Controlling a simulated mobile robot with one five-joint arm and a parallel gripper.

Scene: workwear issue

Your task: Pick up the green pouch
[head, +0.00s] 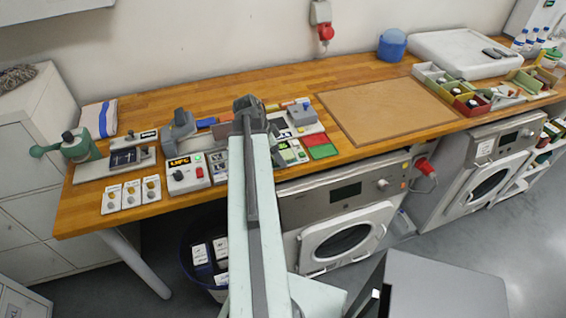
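My arm reaches from the bottom of the head view up over the wooden counter. My gripper (248,106) is at its dark grey far end, above small items in the middle of the counter. Its fingers are too small and overlapped to show whether they are open. No thing is clearly a green pouch. A flat green piece (323,151) lies near the counter's front edge, right of the gripper, just below a flat red piece (314,139); it may be the pouch. Part of the counter behind my arm is hidden.
The wooden counter (215,97) is crowded around the arm. A label machine (187,174) and a green crank device (80,146) stand left. A bare brown board (385,109) lies right, with divided boxes (450,92) beyond it. Washing machines (340,225) stand below.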

